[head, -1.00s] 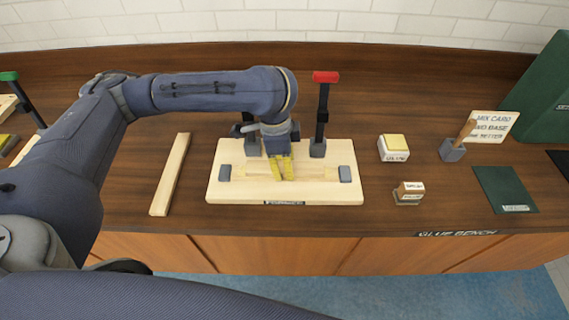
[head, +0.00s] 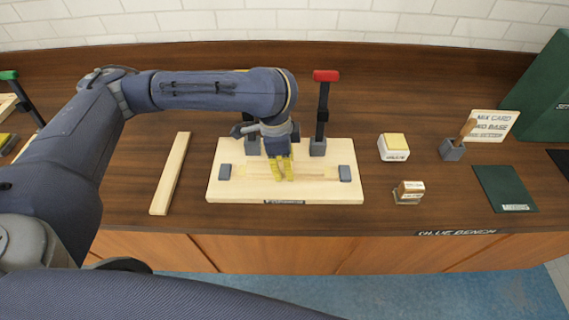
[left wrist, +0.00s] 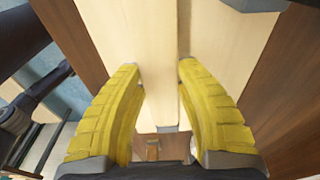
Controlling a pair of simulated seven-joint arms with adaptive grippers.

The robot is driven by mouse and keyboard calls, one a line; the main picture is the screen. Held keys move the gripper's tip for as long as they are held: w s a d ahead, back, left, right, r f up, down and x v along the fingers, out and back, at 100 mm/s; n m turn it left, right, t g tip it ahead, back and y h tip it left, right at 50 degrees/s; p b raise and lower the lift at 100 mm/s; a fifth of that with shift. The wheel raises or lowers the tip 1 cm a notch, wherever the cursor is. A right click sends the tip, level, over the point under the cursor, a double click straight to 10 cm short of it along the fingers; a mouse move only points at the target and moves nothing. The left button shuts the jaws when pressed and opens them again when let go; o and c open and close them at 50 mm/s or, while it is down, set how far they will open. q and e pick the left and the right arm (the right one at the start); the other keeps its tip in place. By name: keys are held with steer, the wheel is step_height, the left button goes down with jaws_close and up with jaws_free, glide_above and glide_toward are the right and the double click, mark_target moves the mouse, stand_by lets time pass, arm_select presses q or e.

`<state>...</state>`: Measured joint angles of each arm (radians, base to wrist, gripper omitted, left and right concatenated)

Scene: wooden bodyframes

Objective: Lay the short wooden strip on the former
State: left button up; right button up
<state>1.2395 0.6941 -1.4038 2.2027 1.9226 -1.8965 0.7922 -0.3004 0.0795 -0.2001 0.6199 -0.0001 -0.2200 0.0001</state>
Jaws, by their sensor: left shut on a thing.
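The former (head: 222,192) is a pale board on the bench with a dark label on its front edge. Grey blocks stand at its left (head: 224,172) and right (head: 345,173). The short wooden strip (head: 315,172) is pale and lies lengthwise between these blocks, at or just above the board; I cannot tell whether it touches. My left gripper (head: 283,178), with yellow fingers, is shut on the strip near its middle. In the left wrist view the strip (left wrist: 150,50) runs between the fingers (left wrist: 160,110). My right gripper is not in view.
A longer wooden strip (head: 170,175) lies left of the former. A red-topped clamp (head: 322,110) stands at the former's back edge. To the right are a yellow-topped box (head: 394,148), a small block (head: 409,192), a brush holder (head: 452,150) and a green mat (head: 505,188).

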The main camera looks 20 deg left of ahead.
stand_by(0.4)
arm_select(q)
steer(key=o, duration=1.2)
steer(key=shift+s+a+r, duration=0.1)
steer(key=shift+a+r, duration=0.15)
steer(key=shift+r, duration=1.75)
steer(key=shift+s+a+r, duration=0.1)
steer(key=shift+a+r, duration=0.1)
steer(key=shift+r, duration=1.75)
steer(key=shift+a+r, duration=0.25)
steer(key=shift+r, duration=1.75)
